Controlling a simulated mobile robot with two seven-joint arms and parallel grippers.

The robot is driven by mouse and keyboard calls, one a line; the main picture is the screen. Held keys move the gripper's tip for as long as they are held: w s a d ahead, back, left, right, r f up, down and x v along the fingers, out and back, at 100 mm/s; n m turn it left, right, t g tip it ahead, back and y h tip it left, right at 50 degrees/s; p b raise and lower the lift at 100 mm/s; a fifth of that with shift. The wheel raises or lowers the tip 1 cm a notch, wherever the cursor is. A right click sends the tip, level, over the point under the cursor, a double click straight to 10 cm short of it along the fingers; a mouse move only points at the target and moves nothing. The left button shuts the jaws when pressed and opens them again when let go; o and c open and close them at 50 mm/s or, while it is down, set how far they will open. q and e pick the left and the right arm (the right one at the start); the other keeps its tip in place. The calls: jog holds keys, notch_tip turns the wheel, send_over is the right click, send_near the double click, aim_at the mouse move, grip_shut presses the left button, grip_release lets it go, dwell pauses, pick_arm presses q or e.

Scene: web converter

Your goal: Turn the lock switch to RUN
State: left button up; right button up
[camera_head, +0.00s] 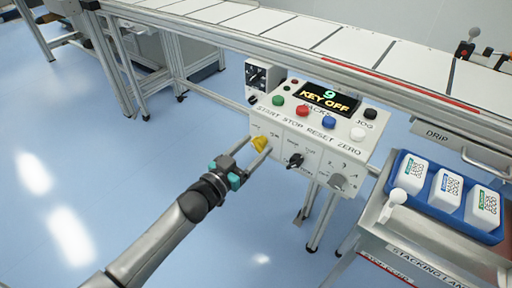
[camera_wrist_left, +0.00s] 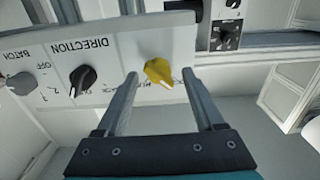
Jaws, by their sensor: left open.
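The control box (camera_head: 318,140) hangs under the conveyor edge, and its display (camera_head: 327,97) reads "9 KEY OFF". A yellow knob (camera_head: 259,143) sits at the left of its lower front face; I take it for the lock switch. My left gripper (camera_head: 257,151) reaches up to this knob with its jaws open. In the left wrist view the yellow knob (camera_wrist_left: 158,72) shows between the two spread fingertips, with a gap visible on each side. Its pointer is slanted, and the label beside it is partly hidden and upside down, so its position is unreadable. My right gripper is not in view.
A black knob (camera_head: 295,160) and a grey knob (camera_head: 338,181) are right of the yellow one. Coloured push buttons sit on the box top. A blue tray (camera_head: 401,187) with white containers stands at the right. The floor below the box is mostly clear.

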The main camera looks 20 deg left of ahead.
pick_arm(q)
jog(key=shift+w+d, duration=0.2)
jog(key=shift+w, duration=0.4)
jog(key=shift+c, duration=0.2)
grip_shut()
